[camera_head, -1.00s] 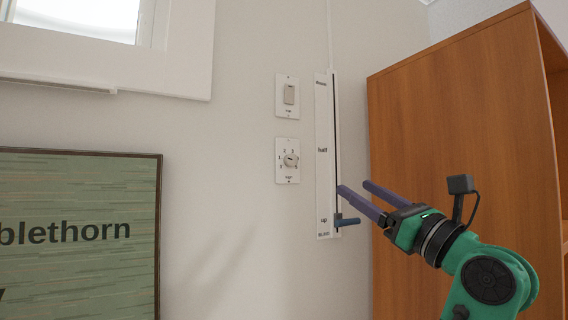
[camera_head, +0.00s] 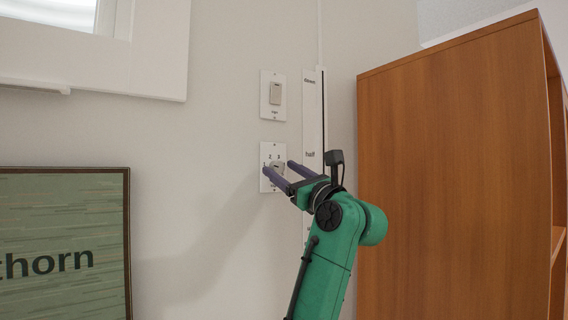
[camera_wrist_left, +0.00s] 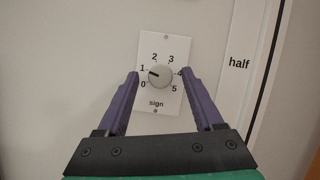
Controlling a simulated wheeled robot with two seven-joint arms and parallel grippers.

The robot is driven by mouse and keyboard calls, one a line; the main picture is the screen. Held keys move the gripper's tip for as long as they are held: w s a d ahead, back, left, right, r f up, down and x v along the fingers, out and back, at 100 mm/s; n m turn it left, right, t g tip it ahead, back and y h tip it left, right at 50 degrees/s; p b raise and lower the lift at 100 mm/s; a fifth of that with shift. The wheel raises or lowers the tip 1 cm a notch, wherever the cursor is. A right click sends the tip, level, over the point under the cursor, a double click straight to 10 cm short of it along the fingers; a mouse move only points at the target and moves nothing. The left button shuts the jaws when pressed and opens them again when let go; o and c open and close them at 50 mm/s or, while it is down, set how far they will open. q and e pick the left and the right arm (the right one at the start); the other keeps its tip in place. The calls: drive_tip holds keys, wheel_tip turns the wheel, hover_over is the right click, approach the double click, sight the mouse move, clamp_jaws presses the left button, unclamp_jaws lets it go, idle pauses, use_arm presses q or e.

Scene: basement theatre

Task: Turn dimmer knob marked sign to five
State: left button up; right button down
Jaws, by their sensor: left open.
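The dimmer plate (camera_head: 266,151) marked "sign" is on the wall. In the left wrist view its plate (camera_wrist_left: 148,42) shows a round grey knob (camera_wrist_left: 160,77) with numbers 0 to 5 around it. The knob's dark pointer mark is toward 1. My left gripper (camera_head: 278,166) is open at the dial, and its purple fingers partly cover the plate in the head view. In the left wrist view the left gripper (camera_wrist_left: 160,74) has one finger on each side of the knob, with gaps between fingers and knob. My right gripper is out of view.
A switch plate (camera_head: 273,95) is directly above the dial. A vertical slider strip (camera_head: 312,115) with "half" on it runs just right of the dial. A wooden cabinet (camera_head: 450,180) stands to the right. A green framed sign (camera_head: 60,240) hangs at lower left.

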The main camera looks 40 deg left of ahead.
use_arm(q)
drive_tip(key=shift+d, duration=0.1)
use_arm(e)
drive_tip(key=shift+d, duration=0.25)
use_arm(q)
clamp_jaws()
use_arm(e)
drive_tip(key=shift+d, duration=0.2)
